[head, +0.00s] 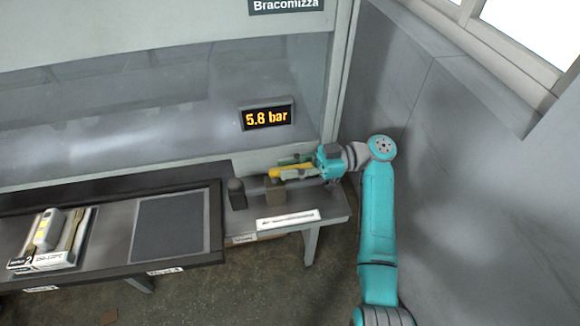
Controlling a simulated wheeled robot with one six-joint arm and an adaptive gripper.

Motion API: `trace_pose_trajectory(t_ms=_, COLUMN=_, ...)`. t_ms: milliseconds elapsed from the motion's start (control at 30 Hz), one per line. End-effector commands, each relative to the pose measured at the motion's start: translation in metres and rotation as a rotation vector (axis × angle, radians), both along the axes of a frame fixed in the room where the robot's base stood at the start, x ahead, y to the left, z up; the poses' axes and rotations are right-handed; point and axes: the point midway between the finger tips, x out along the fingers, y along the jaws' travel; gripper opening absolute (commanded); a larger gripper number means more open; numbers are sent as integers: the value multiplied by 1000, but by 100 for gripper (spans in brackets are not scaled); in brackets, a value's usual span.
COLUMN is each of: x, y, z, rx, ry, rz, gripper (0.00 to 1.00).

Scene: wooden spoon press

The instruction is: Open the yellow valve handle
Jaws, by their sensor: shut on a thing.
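The yellow valve handle (288,173) shows at the right end of the bench, above a brownish valve block (275,190). It lies roughly level, pointing right toward my gripper. My gripper (298,166) reaches in from the right and is shut on the handle. Its fingers and teal body hide the handle's right part. A display (267,117) on the panel behind reads "5.6 bar".
A dark knob or post (237,194) stands just left of the valve. A white label strip (288,219) lies in front. A dark flat pad (168,226) and a tray with tools (22,262) are farther left. A grey wall (450,150) is close on the right.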

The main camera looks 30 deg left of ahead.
Motion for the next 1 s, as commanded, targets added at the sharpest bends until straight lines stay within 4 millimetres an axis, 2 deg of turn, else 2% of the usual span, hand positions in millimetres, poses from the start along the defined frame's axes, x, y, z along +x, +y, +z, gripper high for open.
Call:
trace_pose_trajectory(t_ms=133, x=-1, y=1, z=-3, rx=-6, ry=2, rz=0, gripper=0)
trace_pose_trajectory(t_ms=167, x=-1, y=1, z=-3, rx=-5, ry=2, rz=0, gripper=27)
trace_pose_trajectory(t_ms=233, x=-1, y=1, z=-2, rx=-5, ry=2, rz=0, gripper=45)
trace_pose_trajectory(t_ms=267, x=-1, y=1, z=-2, rx=-4, ry=2, rz=0, gripper=48)
trace_pose_trajectory(t_ms=633, x=4, y=-3, z=-1, rx=-2, ry=1, rz=-2, gripper=48)
trace_pose_trajectory(t_ms=1000, x=39, y=-42, z=-1, rx=-3, ry=3, rz=-5, gripper=48)
